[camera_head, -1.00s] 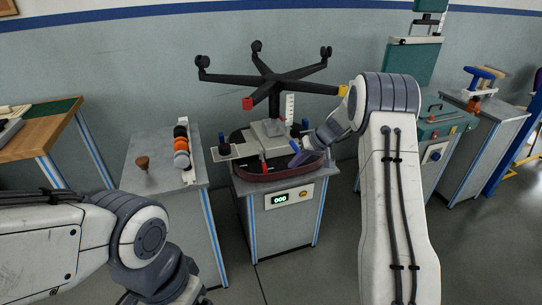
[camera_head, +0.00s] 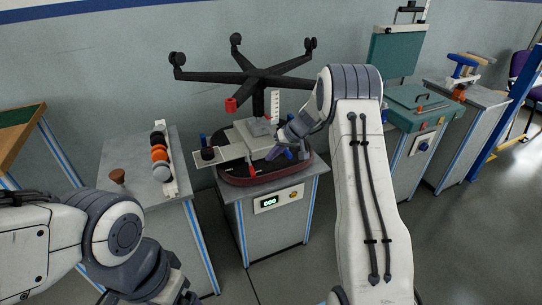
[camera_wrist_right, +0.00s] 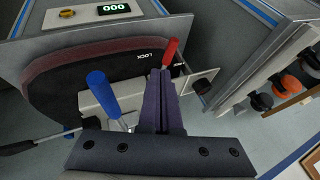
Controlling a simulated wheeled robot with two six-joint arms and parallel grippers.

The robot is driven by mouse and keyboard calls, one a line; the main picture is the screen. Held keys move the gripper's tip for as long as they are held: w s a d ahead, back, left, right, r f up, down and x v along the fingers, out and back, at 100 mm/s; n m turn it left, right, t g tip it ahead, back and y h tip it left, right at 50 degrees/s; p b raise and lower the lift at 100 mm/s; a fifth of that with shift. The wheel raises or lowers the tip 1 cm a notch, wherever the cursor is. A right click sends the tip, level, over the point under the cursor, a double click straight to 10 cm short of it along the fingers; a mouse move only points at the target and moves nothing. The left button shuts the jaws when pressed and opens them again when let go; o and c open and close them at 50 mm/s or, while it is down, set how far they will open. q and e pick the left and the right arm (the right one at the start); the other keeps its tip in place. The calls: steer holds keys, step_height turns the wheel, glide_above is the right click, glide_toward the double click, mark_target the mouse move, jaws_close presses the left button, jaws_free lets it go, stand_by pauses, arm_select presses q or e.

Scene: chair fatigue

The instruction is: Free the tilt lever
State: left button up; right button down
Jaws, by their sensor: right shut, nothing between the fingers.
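An upturned chair seat (camera_head: 235,178) with a dark red rim lies on the middle bench, its black star base above it. A red lever (camera_head: 251,169) sticks out near the seat's front edge. In the right wrist view the red lever (camera_wrist_right: 170,50) stands beside a white LOCK label, and a blue-handled lever (camera_wrist_right: 102,92) is to its left. My right gripper (camera_head: 274,153) is shut and empty over the seat. In the wrist view its fingertips (camera_wrist_right: 160,75) are close to the red lever's lower end; I cannot tell whether they touch. My left gripper's fingers are out of view.
The bench front has a display (camera_head: 268,202) reading 000. A side bench (camera_head: 140,190) on the left holds a row of black and orange rollers (camera_head: 160,155). A green machine (camera_head: 415,105) stands to the right. The star base overhangs the seat.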

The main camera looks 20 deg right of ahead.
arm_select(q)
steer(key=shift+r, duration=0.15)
arm_select(e)
steer(key=x, duration=0.7)
steer(key=shift+a+f, duration=0.15)
steer(key=shift+a, duration=0.05)
